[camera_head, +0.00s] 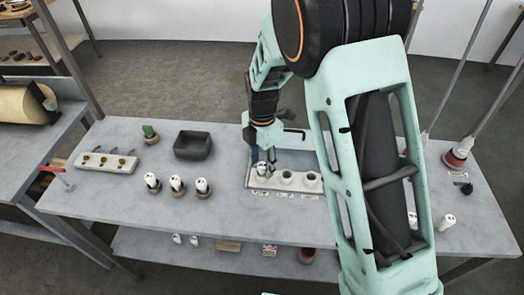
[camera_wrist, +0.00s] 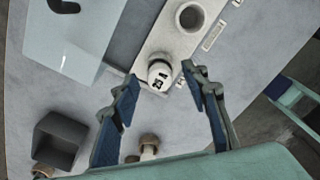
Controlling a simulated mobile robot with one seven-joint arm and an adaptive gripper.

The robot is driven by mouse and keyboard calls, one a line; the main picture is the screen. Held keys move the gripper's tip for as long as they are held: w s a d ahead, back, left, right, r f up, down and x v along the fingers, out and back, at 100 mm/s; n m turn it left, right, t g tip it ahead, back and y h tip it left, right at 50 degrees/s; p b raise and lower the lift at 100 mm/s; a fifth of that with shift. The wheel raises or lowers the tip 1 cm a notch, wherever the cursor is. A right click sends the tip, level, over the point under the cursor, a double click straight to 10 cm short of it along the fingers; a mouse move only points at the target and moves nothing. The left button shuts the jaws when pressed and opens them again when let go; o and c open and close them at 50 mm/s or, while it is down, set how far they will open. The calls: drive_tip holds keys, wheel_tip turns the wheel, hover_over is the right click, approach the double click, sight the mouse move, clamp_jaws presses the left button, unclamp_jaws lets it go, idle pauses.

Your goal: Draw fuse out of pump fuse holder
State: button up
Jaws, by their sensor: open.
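The pump fuse holder (camera_head: 315,186) is a pale block with a row of round sockets on the table, below my gripper. A white fuse (camera_head: 261,168) stands in its left end socket; the other two sockets look empty. In the wrist view the fuse (camera_wrist: 160,73) has a black "25 A" marking, and the holder (camera_wrist: 166,42) runs up and right from it. My gripper (camera_head: 264,158) is open over the fuse. In the wrist view the fingertips of my gripper (camera_wrist: 161,78) lie on either side of the fuse, with visible gaps. The fuse's lower part is hidden.
Several white fuses stand in round brown bases (camera_head: 176,193) left of the holder. A dark open box (camera_head: 193,146) is behind them. A pale block with brass-coloured tops (camera_head: 106,162) lies far left. A loose fuse (camera_head: 447,221) and a red-based fixture (camera_head: 455,158) are at right.

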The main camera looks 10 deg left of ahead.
drive_tip(key=shift+f, duration=0.8)
drive_tip(key=shift+c, duration=0.6)
drive_tip(key=shift+r, duration=0.1)
clamp_jaws()
